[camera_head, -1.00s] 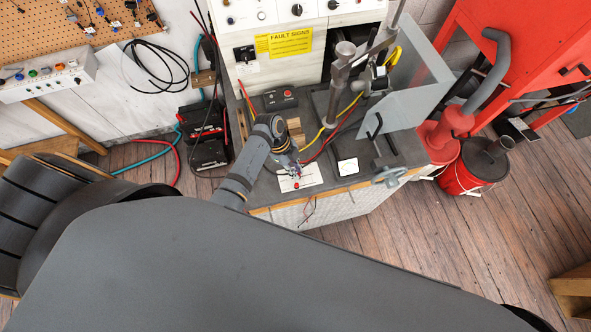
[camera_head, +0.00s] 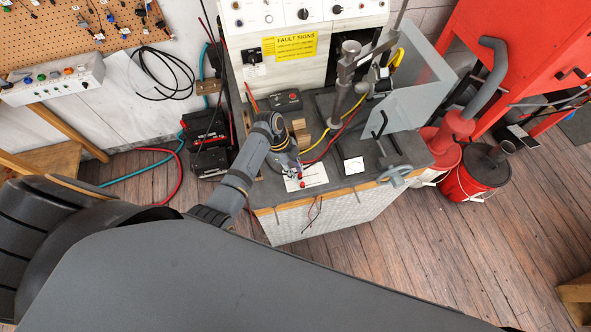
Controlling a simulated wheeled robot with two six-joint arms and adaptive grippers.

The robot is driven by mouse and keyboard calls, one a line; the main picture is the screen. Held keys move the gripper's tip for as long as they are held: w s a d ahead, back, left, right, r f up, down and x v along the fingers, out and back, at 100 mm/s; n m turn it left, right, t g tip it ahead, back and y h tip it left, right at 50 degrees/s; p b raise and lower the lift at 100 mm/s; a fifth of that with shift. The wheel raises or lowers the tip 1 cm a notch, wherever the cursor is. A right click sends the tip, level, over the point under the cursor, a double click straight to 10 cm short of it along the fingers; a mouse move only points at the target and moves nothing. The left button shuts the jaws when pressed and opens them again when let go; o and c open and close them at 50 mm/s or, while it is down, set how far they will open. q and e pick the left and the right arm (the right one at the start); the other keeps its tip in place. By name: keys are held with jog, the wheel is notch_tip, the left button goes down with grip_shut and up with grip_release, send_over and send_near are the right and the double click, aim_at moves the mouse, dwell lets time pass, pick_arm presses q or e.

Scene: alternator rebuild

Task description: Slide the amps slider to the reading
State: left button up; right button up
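The amps slider appears to be the small red knob (camera_head: 302,183) on a white card (camera_head: 315,175) near the front edge of the grey bench top. My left gripper (camera_head: 291,171) points down over the left part of the card, close beside the red knob. Its fingers are small and partly hidden, so I cannot tell whether they touch the knob or are open. A small white-faced meter (camera_head: 354,165) stands to the right of the card; its reading is too small to make out. My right gripper is not in view.
A metal stand (camera_head: 343,85) and a clear grey shield (camera_head: 409,95) rise behind the slider. Red and yellow cables cross the bench top. A vise-like clamp (camera_head: 398,173) sits at the right front edge.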

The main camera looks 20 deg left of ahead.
pick_arm(q)
jog(key=s+v, duration=0.1)
jog(key=v, duration=1)
jog(key=shift+w+a+r, duration=0.2)
jog(key=shift+w+r, duration=0.2)
jog(key=shift+w, duration=0.1)
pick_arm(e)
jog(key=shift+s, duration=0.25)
pick_arm(q)
jog(key=shift+s, duration=0.1)
